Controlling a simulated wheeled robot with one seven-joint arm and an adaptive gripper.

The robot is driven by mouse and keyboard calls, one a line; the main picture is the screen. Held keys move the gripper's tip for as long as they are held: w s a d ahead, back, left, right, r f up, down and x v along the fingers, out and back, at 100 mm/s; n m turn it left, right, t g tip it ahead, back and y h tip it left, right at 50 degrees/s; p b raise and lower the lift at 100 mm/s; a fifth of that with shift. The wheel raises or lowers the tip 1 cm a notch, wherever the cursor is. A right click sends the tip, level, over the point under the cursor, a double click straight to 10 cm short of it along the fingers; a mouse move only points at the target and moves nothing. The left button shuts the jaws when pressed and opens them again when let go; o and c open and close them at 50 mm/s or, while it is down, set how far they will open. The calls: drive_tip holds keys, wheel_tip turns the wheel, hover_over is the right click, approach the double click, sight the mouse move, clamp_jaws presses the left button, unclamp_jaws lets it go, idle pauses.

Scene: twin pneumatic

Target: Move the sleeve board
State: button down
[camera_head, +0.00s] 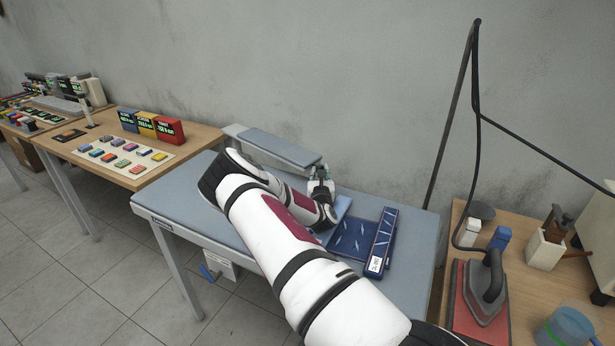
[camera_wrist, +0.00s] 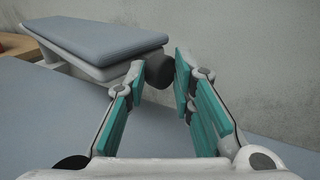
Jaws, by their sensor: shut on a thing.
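The sleeve board (camera_head: 282,148) has a grey-blue padded top on a pale base and sits at the back of the grey-blue pressing table (camera_head: 170,200), by the wall. In the wrist view the sleeve board (camera_wrist: 95,38) fills the upper left, with a dark round knob (camera_wrist: 159,71) at its near right end. My gripper (camera_head: 320,173) is at the board's right end. In the wrist view the fingertips of my gripper (camera_wrist: 160,72) are closed on the two sides of the knob.
A dark blue tray (camera_head: 350,239) with a labelled edge lies right of my gripper. A side table at right holds an iron (camera_head: 488,290) on a red mat, with a hose overhead. At left, a wooden table (camera_head: 130,150) carries coloured buttons and small boxes.

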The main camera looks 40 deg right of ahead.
drive_tip(key=w+d+n+t+y+p, duration=0.2)
drive_tip(key=w+d+n+y+p, duration=0.1)
drive_tip(key=d, duration=1)
drive_tip(key=shift+w+d+r+t+y+p, duration=0.2)
drive_tip(key=shift+r+t+y+p, duration=0.1)
drive_tip(key=shift+y+p, duration=0.15)
drive_tip(key=shift+r, duration=0.1)
drive_tip(key=c, duration=1.4)
unclamp_jaws()
drive_tip(key=shift+o, duration=0.6)
drive_tip(key=shift+f, duration=0.2)
drive_tip(key=shift+a+f, duration=0.1)
